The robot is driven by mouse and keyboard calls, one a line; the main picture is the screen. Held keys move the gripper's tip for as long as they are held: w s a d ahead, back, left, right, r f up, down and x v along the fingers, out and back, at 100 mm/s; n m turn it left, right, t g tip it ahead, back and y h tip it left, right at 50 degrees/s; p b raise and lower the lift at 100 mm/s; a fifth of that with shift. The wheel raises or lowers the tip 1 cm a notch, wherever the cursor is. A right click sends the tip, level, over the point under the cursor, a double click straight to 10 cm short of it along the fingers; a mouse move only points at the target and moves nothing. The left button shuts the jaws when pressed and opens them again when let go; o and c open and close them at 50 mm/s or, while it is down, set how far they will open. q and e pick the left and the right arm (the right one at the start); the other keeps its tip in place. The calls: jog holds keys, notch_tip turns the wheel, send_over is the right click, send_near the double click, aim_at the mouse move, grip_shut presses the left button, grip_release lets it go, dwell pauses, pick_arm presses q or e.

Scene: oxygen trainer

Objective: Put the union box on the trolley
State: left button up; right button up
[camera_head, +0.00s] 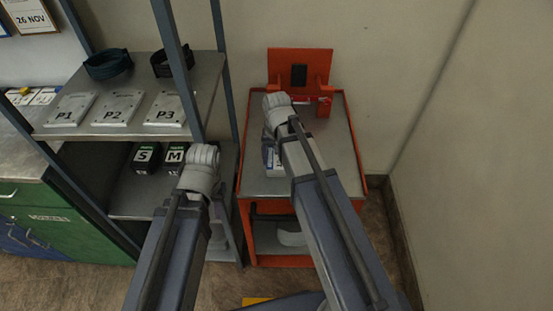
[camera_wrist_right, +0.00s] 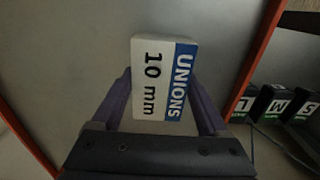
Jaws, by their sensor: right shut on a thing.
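The union box (camera_wrist_right: 165,78), white and blue with "UNIONS 10 mm" on it, is between the two fingers of my right gripper (camera_wrist_right: 164,100) in the right wrist view. The gripper is shut on it. In the head view a small part of the box (camera_head: 273,158) shows beside my right arm, over the grey top of the orange trolley (camera_head: 339,148). I cannot tell whether it touches the top. My left gripper (camera_head: 201,160) is in front of the shelf rack; its fingers are hidden.
A shelf rack (camera_head: 210,75) stands left of the trolley, with plates P1, P2 and P3 (camera_head: 172,109) above and black boxes S and M (camera_head: 147,157) below. A wall is close on the right.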

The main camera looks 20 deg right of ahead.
aim_at(276, 157)
jog(key=o, duration=1.6)
jog(key=shift+c, duration=0.2)
notch_tip(276, 157, up, 12)
jog(key=p, duration=1.3)
jog(key=s+a+n+h, duration=0.1)
jog(key=s+a+n, duration=0.6)
jog(key=s+a, duration=0.3)
jog(key=s, duration=0.3)
jog(key=shift+s+a+r+b, duration=0.15)
jog(key=shift+s+b, duration=0.15)
jog(key=shift+s, duration=0.1)
